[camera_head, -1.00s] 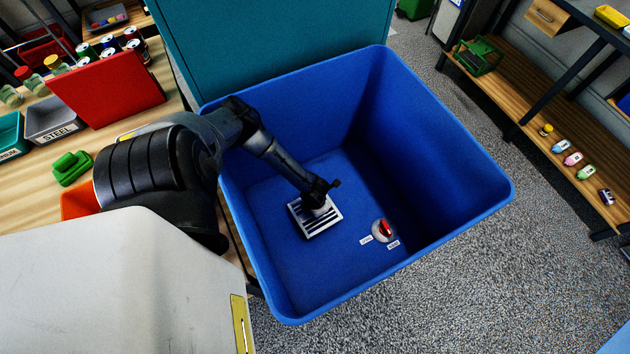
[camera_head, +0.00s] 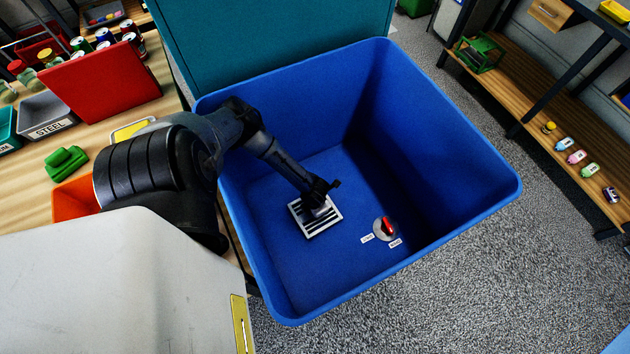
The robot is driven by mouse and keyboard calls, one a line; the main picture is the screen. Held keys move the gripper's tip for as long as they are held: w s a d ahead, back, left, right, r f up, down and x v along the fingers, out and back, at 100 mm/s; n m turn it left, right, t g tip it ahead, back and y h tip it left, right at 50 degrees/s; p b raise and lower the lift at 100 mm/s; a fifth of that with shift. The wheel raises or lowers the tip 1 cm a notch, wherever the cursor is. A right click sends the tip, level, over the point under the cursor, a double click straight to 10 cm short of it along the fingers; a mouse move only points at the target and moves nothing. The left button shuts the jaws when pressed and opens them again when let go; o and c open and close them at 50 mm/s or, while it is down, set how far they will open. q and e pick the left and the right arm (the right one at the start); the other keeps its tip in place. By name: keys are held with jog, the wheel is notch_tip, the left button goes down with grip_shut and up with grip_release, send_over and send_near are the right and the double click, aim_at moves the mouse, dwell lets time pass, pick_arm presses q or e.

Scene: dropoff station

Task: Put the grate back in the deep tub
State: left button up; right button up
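The deep tub (camera_head: 452,198) is a large blue open bin in the middle of the view. The grate (camera_head: 316,222), a white square with dark slots, is at the tub's floor, left of its middle. My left arm reaches over the tub's left side, and my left gripper (camera_head: 318,198) is down at the grate's upper edge. The gripper is small and dark here, and its fingers are hard to make out. I cannot tell whether it grips the grate or only touches it. My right gripper is not in view.
A round plate with a red knob (camera_head: 387,227) and two small labels sits on the tub floor, right of the grate. A teal panel (camera_head: 270,40) stands behind the tub. A wooden bench (camera_head: 30,185) with bins is at left, shelves (camera_head: 545,120) at right.

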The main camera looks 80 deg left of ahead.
pick_arm(q)
jog(key=o, duration=0.9)
jog(key=shift+c, duration=0.2)
jog(key=o, duration=0.8)
jog(key=shift+o, duration=0.2)
notch_tip(320, 180, up, 16)
jog(key=p, duration=1.5)
notch_tip(320, 180, up, 16)
jog(key=p, duration=1.5)
